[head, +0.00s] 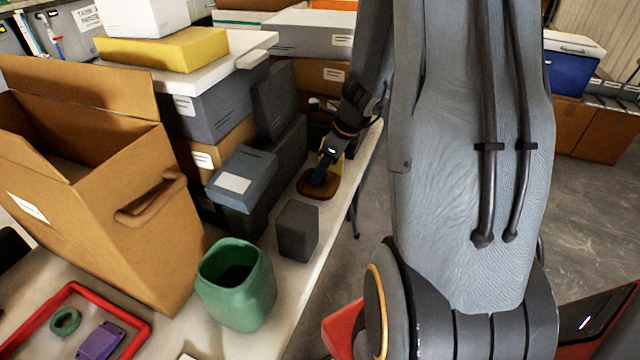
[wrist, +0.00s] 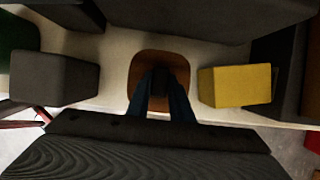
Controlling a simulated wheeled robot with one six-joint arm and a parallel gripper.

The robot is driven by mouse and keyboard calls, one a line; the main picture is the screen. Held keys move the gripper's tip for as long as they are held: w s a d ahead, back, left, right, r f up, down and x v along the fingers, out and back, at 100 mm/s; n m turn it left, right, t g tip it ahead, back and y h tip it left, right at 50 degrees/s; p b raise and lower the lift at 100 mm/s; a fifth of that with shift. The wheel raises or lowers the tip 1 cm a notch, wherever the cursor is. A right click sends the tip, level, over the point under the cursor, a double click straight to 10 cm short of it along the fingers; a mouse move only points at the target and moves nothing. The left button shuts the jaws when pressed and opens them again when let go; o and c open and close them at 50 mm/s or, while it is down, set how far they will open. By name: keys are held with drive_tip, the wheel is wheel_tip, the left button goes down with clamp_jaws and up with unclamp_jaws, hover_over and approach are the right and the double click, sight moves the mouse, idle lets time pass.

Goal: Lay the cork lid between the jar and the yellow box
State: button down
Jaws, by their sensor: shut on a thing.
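The brown cork lid (head: 317,190) is at the far part of the white table; in the wrist view the lid (wrist: 160,58) sits in the middle. My gripper (head: 322,178) is shut on it from above; its fingers (wrist: 160,88) meet at the lid's centre. The lid is at or close to the table top; I cannot tell if it touches. The yellow box (wrist: 234,86) is just right of the lid in the wrist view; in the head view it is mostly hidden behind my gripper. The green open jar (head: 236,290) stands nearer, with a dark grey block between it and the lid.
The dark grey block (head: 297,230) stands between jar and lid. Dark boxes (head: 240,180) line the table's left side. A large open cardboard box (head: 130,205) and a red tray (head: 148,335) are nearer. The table's edge runs close on the right.

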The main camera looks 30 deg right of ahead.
sight(321, 183)
drive_tip(key=shift+d+f+b, duration=0.1)
drive_tip(key=shift+f+b, duration=0.25)
drive_tip(key=shift+f, duration=1.7)
drive_tip(key=shift+f, duration=0.2)
drive_tip(key=c, duration=1.6)
unclamp_jaws()
drive_tip(key=shift+r, duration=0.2)
